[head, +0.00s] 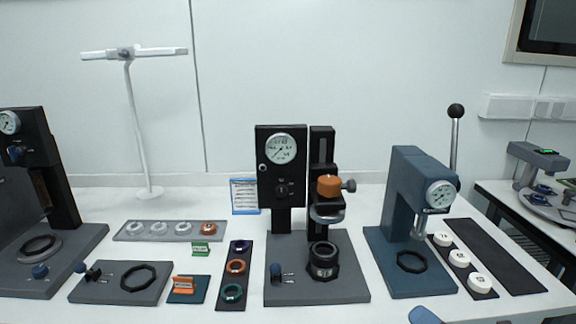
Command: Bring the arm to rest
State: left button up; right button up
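Neither of my grippers shows in the head view, and I cannot see whether either holds anything. No part that I can surely name as my arm is in view. A small blue rounded shape (424,315) shows at the bottom edge, right of the middle; I cannot tell what it is. The white table (215,308) in front of me carries several bench devices.
A black gauge stand (281,190) is central, a blue lever press (402,190) to its right, another dark device (62,165) far left. A white lamp (131,110) stands behind.

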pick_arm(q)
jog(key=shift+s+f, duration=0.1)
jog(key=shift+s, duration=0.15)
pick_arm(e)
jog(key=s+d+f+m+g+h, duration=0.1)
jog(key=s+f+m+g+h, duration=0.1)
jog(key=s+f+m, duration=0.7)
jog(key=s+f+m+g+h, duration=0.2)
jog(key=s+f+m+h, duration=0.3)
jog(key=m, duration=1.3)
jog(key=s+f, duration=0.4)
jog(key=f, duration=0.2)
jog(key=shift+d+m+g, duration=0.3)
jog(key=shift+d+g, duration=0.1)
